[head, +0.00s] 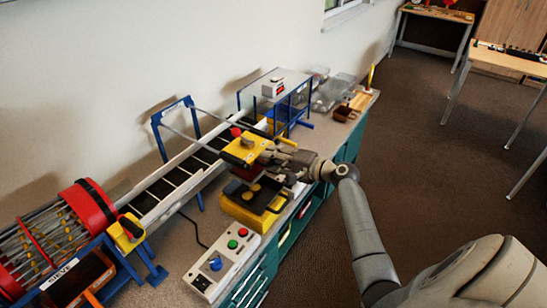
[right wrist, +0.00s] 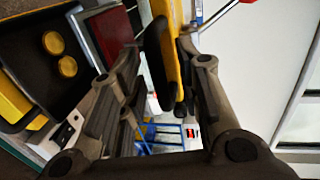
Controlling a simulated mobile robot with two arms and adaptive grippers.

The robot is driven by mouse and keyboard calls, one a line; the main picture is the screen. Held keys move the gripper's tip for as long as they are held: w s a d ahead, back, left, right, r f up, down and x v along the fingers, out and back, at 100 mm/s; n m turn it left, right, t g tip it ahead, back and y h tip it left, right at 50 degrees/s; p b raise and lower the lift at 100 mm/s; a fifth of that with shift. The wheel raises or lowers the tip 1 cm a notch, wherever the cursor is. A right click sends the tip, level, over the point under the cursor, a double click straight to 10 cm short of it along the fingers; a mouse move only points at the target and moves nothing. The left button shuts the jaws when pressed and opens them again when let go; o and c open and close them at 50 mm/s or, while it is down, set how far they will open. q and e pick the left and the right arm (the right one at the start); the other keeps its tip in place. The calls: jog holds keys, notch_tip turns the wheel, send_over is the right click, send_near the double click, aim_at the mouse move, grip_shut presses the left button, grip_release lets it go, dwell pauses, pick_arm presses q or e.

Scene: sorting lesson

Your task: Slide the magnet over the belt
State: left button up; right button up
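My right gripper (head: 284,158) is at the carriage's right side. In the right wrist view my right gripper (right wrist: 158,75) has its fingers apart, with the yellow carriage edge (right wrist: 174,50) and a dark handle between or just beyond them. Whether a finger touches it I cannot tell. My left gripper is not in view.
A yellow tray (head: 236,213) with a black inside and round yellow pieces stands below the carriage. A control box (head: 222,262) with knobs is in front. A red drum sieve (head: 80,212) is at left, a clear-topped blue frame (head: 272,84) behind. Open floor lies right.

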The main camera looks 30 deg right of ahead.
grip_shut()
jog(key=shift+w+a, duration=0.1)
dwell(0.3)
jog(key=r+b+x, duration=0.2)
jog(key=b+x, duration=0.2)
jog(key=x, duration=0.6)
jog(key=w+r+b+x, duration=0.1)
jog(key=b+x, duration=0.4)
jog(key=x, duration=0.5)
jog(key=shift+w+a+r, duration=0.25)
jog(key=shift+w+r, duration=0.15)
jog(key=shift+r, duration=0.5)
